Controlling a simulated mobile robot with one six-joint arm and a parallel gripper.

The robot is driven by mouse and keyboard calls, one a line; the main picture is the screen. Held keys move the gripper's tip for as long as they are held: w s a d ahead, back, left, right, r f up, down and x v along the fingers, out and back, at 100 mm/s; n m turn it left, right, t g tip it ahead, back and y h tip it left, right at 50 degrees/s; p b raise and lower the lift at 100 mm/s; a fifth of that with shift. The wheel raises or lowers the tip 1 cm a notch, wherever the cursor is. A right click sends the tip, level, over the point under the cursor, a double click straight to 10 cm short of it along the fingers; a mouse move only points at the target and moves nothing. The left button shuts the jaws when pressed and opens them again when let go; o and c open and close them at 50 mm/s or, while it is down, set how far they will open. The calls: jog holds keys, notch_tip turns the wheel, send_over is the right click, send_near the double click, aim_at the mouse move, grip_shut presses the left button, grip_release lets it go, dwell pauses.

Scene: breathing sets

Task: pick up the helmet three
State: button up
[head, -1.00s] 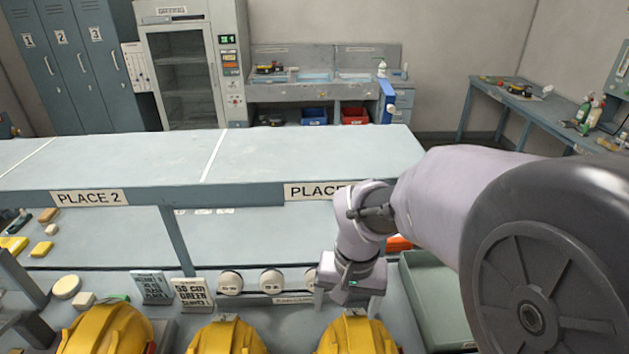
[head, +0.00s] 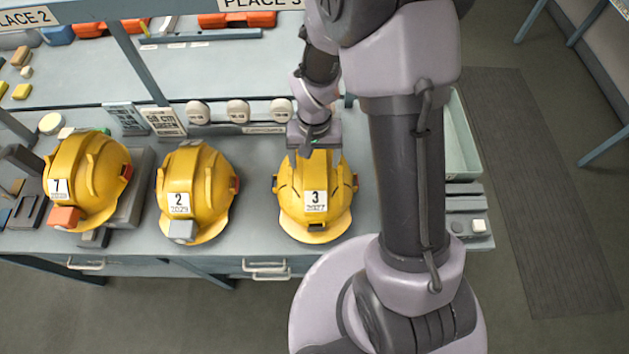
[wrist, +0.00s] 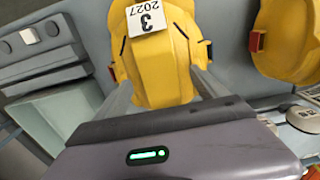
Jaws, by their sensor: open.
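The yellow helmet three (head: 316,220), with a white label reading 3 and 2027, sits on the grey workbench, the rightmost of three helmets in the head view. My gripper (head: 318,152) is open and reaches down at the helmet's far side. In the wrist view, the helmet (wrist: 165,68) lies ahead of my gripper (wrist: 160,88), its near part between the two spread fingers. I cannot tell whether the fingers touch it. The wrist housing hides the helmet's nearest edge there.
Helmet 2 (head: 197,205) stands just left, and helmet 7 (head: 85,190) farther left. Round white items (head: 238,111) and small signs (head: 163,122) line the back. A green tray (head: 462,140) lies right. An upper shelf (head: 200,62) runs behind.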

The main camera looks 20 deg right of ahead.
notch_tip(320, 180, down, 3)
jog(key=shift+w+d+r, duration=0.1)
jog(key=shift+d+r, duration=0.05)
jog(key=shift+r, duration=0.05)
grip_shut()
jog(key=shift+r, duration=0.1)
